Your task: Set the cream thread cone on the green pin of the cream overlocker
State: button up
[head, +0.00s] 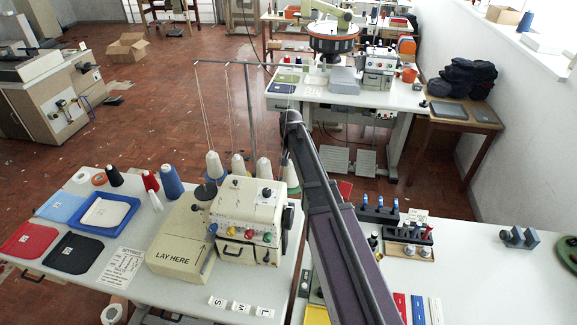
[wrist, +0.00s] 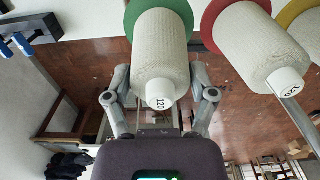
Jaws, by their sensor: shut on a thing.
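The cream overlocker (head: 243,215) stands on the front left table, with a row of cream cones behind it. The rightmost cream thread cone (head: 291,174) is partly hidden by my arm. In the wrist view the cream thread cone (wrist: 160,55), marked 120, stands between my fingers. My gripper (wrist: 160,88) is shut on it near its narrow end. A green disc (wrist: 131,14) lies behind the cone's wide end. The green pin itself is hidden, and I cannot tell whether the cone rests fully on the disc.
A neighbouring cream cone (wrist: 258,48) on a red disc stands close beside, then one on a yellow disc (wrist: 289,14). A thread stand (head: 250,105) with hanging threads rises behind the overlocker.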

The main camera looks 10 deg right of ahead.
jog(key=shift+f, duration=0.1)
jog(key=o, duration=1.1)
jog(key=shift+o, duration=0.2)
jog(key=shift+s, duration=0.1)
